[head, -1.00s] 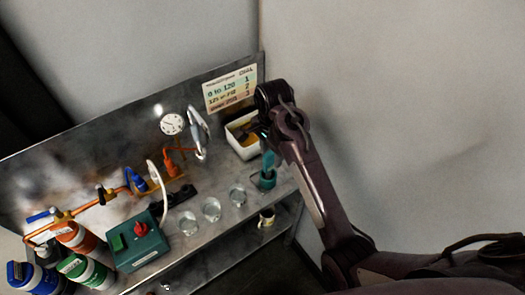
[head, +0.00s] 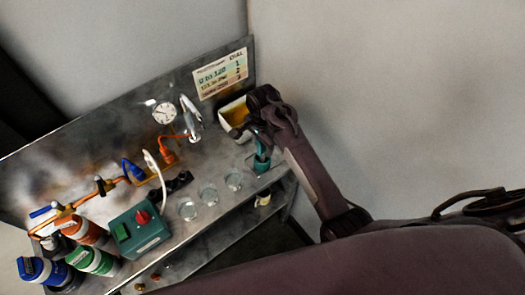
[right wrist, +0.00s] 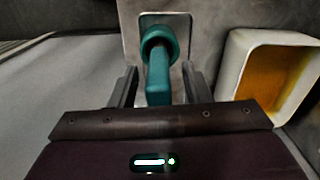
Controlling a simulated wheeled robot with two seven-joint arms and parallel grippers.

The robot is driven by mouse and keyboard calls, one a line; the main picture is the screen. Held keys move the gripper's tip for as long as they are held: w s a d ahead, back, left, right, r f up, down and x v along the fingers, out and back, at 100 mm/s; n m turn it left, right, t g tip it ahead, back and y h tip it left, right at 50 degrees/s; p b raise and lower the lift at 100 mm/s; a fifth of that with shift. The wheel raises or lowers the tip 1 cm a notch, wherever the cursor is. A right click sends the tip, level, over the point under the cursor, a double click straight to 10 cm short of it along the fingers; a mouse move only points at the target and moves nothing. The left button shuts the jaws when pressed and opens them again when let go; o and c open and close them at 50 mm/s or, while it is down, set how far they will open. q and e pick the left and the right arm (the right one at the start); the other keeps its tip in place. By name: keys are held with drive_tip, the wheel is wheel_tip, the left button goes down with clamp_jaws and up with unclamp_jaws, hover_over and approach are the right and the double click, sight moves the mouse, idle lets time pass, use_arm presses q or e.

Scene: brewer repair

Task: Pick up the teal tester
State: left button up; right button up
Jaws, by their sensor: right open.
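The teal tester (head: 261,157) stands upright at the right end of the metal bench, its lower end in a teal holder on a small plate. In the right wrist view the teal tester (right wrist: 159,75) points up between the fingers of my right gripper (right wrist: 157,88). The fingers are apart, with a gap on each side of the tester. In the head view my right gripper (head: 251,130) is just above and behind the tester and partly covers its top. My left gripper is not in view.
A white bin (head: 232,112) with something yellow-orange inside stands close beside the tester; it is also in the right wrist view (right wrist: 238,65). Glass dishes (head: 209,193), a green box (head: 140,228) and bottles (head: 97,262) stand further left. A metal backboard (head: 120,125) rises behind.

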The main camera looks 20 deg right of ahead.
drive_tip(key=shift+c, duration=0.6)
clamp_jaws()
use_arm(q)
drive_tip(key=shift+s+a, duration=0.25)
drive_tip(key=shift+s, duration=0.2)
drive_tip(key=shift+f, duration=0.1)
use_arm(e)
drive_tip(key=shift+r, duration=0.15)
